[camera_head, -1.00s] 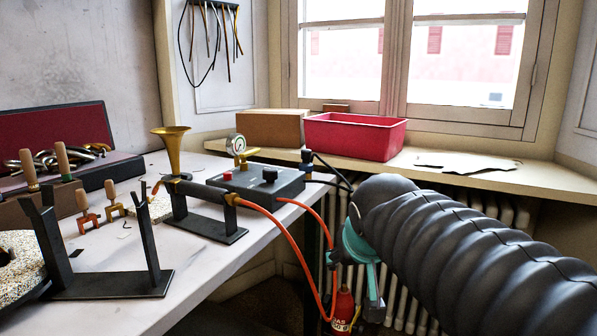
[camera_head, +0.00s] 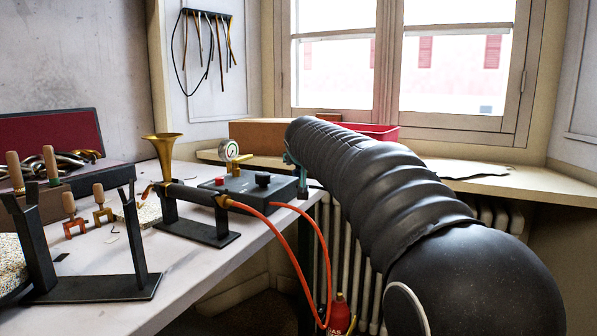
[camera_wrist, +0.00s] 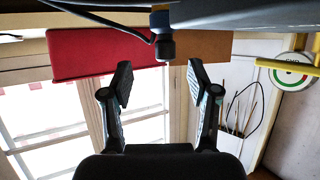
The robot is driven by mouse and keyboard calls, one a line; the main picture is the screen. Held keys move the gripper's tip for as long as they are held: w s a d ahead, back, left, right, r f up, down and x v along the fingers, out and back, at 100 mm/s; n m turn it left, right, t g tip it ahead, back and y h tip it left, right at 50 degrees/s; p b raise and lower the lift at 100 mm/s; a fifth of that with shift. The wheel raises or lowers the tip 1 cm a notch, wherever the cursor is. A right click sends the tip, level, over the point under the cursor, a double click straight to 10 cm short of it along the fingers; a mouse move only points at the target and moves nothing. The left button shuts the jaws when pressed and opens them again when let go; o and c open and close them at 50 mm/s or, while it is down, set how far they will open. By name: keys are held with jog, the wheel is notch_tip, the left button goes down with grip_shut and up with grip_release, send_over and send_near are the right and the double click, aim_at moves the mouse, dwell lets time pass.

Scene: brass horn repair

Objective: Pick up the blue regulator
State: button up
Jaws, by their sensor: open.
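The blue regulator (camera_wrist: 163,32) shows in the wrist view as a small dark-blue and black fitting with a black hose, by the edge of the black control box (camera_head: 250,188). The wrist picture is upside down. My gripper (camera_wrist: 159,72) is open and empty, its two fingers apart. The regulator appears just past the fingertips, roughly in line with the gap between them, and not between the pads.
A brass horn bell (camera_head: 163,150) and a pressure gauge (camera_head: 229,150) stand on the bench. Orange hoses (camera_head: 282,228) run down to a red gas bottle (camera_head: 339,312). A red bin (camera_wrist: 100,52) and a cardboard box (camera_head: 262,136) sit on the windowsill.

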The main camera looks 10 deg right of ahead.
aim_at(299, 166)
jog(key=x, duration=0.3)
jog(key=shift+w, duration=0.3)
jog(key=shift+a+p+x, duration=0.2)
jog(key=shift+p+x, duration=0.2)
jog(key=shift+x, duration=0.9)
jog(key=shift+a+p+x, duration=0.15)
jog(key=shift+p+x, duration=0.25)
jog(key=shift+x, duration=0.9)
jog(key=shift+w+r, duration=0.1)
grip_shut()
jog(key=shift+r, duration=0.1)
